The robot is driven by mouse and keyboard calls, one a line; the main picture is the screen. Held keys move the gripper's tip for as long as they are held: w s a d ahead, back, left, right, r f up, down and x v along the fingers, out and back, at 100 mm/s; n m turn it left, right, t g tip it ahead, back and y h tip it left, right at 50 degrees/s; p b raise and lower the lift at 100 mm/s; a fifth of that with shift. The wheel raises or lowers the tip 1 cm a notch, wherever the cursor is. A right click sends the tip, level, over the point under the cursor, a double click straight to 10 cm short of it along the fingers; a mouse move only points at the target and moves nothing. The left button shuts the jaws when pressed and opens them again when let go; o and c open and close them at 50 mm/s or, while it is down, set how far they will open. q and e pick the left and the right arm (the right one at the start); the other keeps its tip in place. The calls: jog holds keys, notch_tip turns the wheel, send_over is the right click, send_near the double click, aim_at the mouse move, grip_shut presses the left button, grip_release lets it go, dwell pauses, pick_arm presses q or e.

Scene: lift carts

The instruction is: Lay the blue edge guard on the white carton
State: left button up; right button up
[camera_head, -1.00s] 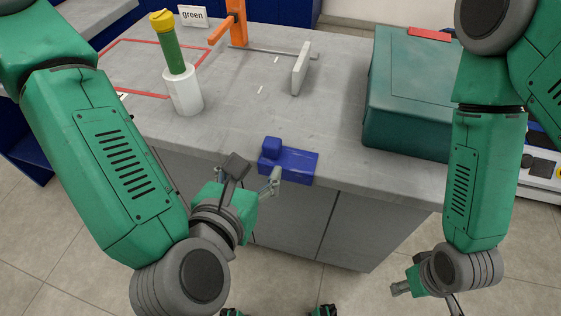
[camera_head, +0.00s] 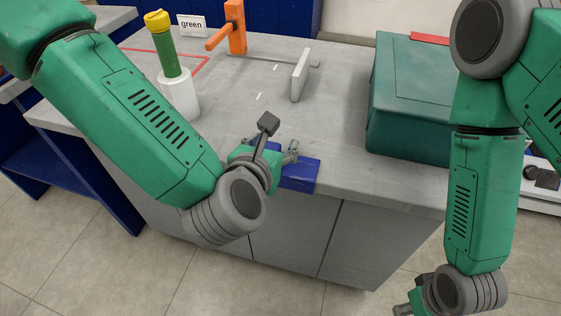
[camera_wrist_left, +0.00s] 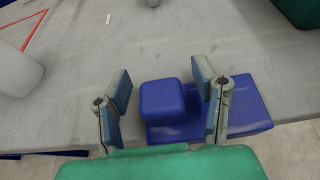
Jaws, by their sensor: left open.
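The blue edge guard (camera_head: 300,175) sits at the front edge of the grey worktop, with a raised block on a flat plate. My left gripper (camera_head: 280,137) is open over it and hides part of it in the head view. In the left wrist view the block of the edge guard (camera_wrist_left: 162,101) lies between the two spread fingers (camera_wrist_left: 162,82), with a gap visible on each side. My right gripper (camera_head: 408,306) hangs low at the bottom right, partly cut off, and its jaws cannot be made out. I cannot make out a white carton.
A dark green box (camera_head: 410,110) stands on the right of the worktop (camera_head: 225,115). A thin white upright panel (camera_head: 300,75) and an orange fixture (camera_head: 236,30) stand behind. A white cylinder (camera_head: 180,98) holding a green, yellow-capped tube (camera_head: 168,52) stands left, near a "green" sign (camera_head: 191,25).

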pick_arm(q)
jog(key=shift+w+d, duration=0.15)
jog(key=shift+d, duration=0.05)
jog(key=shift+a, duration=0.1)
jog(key=c, duration=1.2)
grip_shut()
